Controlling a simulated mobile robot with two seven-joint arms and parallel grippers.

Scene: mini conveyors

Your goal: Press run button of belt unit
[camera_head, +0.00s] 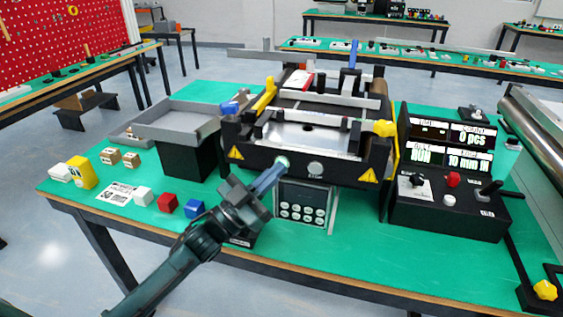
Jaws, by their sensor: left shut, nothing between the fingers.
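The belt unit (300,137) is a black machine with a pale plate on top and yellow warning triangles on its front. A pale green round button (282,161) sits on its front face, left of a grey round button (315,169). My left gripper (271,178) is shut and empty, its fingertips at or just in front of the green button. I cannot tell whether they touch it, and they cover its lower part. My right gripper is not in view.
A keypad panel (304,207) hangs below the belt unit. A control box (447,208) with display, red button and levers stands to the right. A grey tray (182,122) is at left. Small white, red and blue cubes (167,203) lie on the green table near its front edge.

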